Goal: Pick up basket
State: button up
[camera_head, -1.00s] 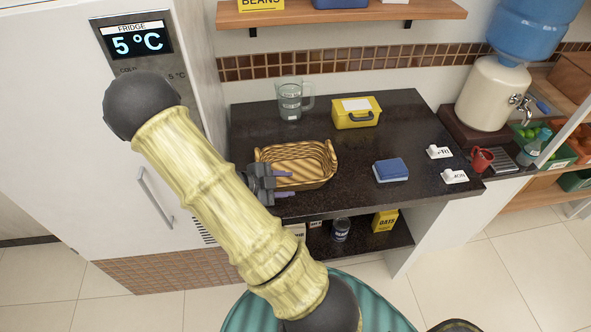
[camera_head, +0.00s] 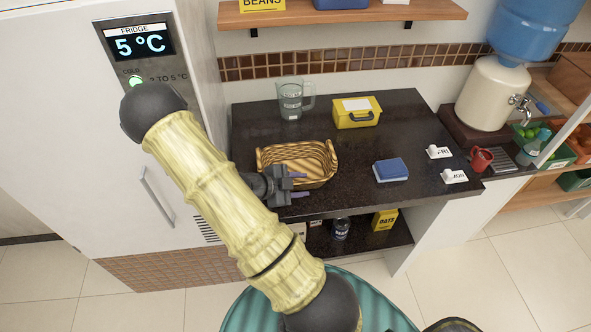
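The woven tan basket (camera_head: 322,166) sits upright on the dark countertop, left of its middle. It has raised handles at its left and right ends. My gripper (camera_head: 301,184) is at the basket's near left side, with its two purple-tipped fingers apart, one farther back and one nearer the counter's front edge. The far finger overlaps the basket's front wall in the picture. I cannot tell whether the wall is between the fingers or whether they touch it. The gripper body hides the basket's near left corner.
On the dark counter (camera_head: 352,198) stand a clear measuring jug (camera_head: 290,100), a yellow box (camera_head: 357,113) behind the basket and a blue-and-white block (camera_head: 391,170) to its right. The fridge (camera_head: 60,130) stands close on the left. The counter between basket and block is clear.

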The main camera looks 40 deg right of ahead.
jog(key=shift+c, duration=0.5)
grip_shut()
jog(key=shift+r, duration=0.1)
notch_tip(320, 180, up, 10)
jog(key=shift+f, duration=0.1)
dwell(0.4)
dwell(0.5)
